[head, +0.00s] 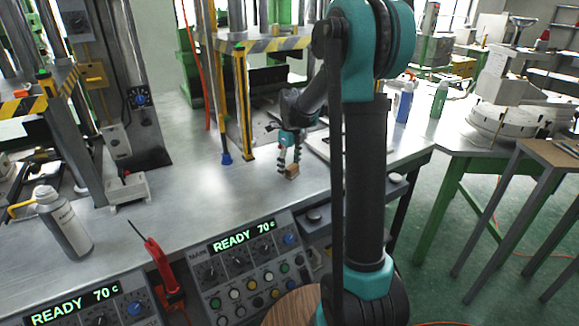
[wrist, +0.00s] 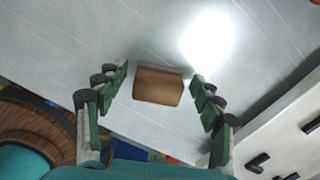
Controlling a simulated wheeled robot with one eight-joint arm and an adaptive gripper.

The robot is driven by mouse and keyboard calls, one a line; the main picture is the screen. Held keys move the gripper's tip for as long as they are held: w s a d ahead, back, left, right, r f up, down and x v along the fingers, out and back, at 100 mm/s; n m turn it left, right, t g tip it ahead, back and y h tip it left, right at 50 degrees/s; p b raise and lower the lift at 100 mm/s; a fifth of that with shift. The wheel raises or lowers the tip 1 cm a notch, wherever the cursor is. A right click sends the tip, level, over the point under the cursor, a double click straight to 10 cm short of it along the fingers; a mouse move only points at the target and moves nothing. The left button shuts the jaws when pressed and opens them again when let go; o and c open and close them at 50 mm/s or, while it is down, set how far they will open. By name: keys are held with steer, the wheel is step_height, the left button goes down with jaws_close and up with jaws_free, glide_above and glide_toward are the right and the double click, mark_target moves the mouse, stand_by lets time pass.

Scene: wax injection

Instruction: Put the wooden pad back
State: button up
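The wooden pad (head: 292,172) is a small brown block at the metal table, by my fingertips in the head view. In the wrist view the pad (wrist: 158,86) shows between my two fingers, with a narrow gap on each side. My gripper (head: 288,168) points down over the table. Its fingers (wrist: 160,75) are spread and no contact with the pad shows. I cannot tell whether the pad's underside touches the table.
The metal table (head: 190,185) is mostly clear left of my gripper. A control panel reading READY (head: 250,262) lines the front edge. A white bottle (head: 63,222) stands at the left. A yellow-black striped press frame (head: 243,100) rises behind. A pale plate (head: 322,147) lies right of my gripper.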

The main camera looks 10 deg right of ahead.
mark_target(291, 166)
step_height(291, 166, up, 12)
steer(key=s+d+f+n+t, duration=0.2)
steer(key=s+f+n, duration=0.7)
steer(key=s+n, duration=0.4)
steer(key=s+d+f+n+t, duration=0.2)
steer(key=s+d+f+n, duration=0.1)
steer(key=s+f+n, duration=0.6)
steer(key=s+n, duration=0.4)
steer(key=s, duration=0.2)
steer(key=shift+n, duration=0.4)
steer(key=shift+w+a, duration=0.1)
stand_by(0.9)
